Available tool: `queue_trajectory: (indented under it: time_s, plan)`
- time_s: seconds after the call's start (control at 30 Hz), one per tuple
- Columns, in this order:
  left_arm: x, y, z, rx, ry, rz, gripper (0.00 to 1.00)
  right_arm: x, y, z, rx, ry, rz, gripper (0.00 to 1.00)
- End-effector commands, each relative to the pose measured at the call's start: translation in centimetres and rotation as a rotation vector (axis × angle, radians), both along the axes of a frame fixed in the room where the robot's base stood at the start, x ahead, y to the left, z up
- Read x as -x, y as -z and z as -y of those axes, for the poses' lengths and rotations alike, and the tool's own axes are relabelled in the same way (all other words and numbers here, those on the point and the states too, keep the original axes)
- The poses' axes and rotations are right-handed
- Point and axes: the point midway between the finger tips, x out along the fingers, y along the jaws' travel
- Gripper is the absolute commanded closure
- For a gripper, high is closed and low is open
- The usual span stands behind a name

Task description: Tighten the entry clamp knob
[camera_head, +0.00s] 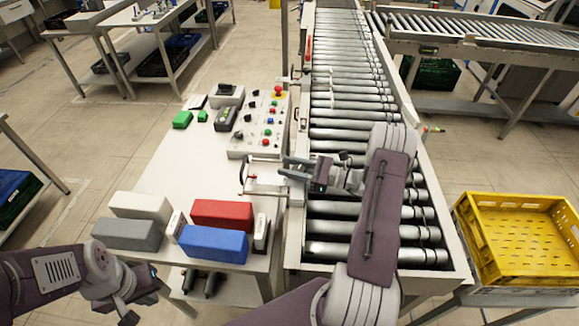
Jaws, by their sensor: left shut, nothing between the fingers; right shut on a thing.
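My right arm reaches over the roller conveyor (330,248) from the front. Its gripper (287,168) is at the conveyor's left side rail, at the entry end beside the white table. It is shut on a small part there, which appears to be the entry clamp knob. The fingers hide the knob, so its turn cannot be seen. My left gripper (128,306) is low at the bottom left, in front of the table's near edge, shut and empty, far from the clamp.
The white table (160,180) holds red (222,214), blue (213,243), grey (127,234) and white (140,206) blocks. A control panel (258,125) with buttons stands behind. A wire-like handle (244,175) is left of my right gripper. A yellow crate (470,240) is at right.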

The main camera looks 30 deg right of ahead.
Motion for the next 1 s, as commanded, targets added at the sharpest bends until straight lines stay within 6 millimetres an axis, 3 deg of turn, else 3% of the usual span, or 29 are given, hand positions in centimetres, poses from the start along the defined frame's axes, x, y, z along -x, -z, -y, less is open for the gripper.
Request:
queue_trajectory:
  time_s: [0.47,1.0]
  plan:
    - [0.0,-1.2,0.0,0.0,0.0,0.0,1.0,-0.4,-0.1,0.5,-0.002,0.247,-0.004,1.0]
    - [0.0,-1.2,0.0,0.0,0.0,0.0,1.0,-0.8,0.0,1.2,0.0,0.503,0.001,1.0]
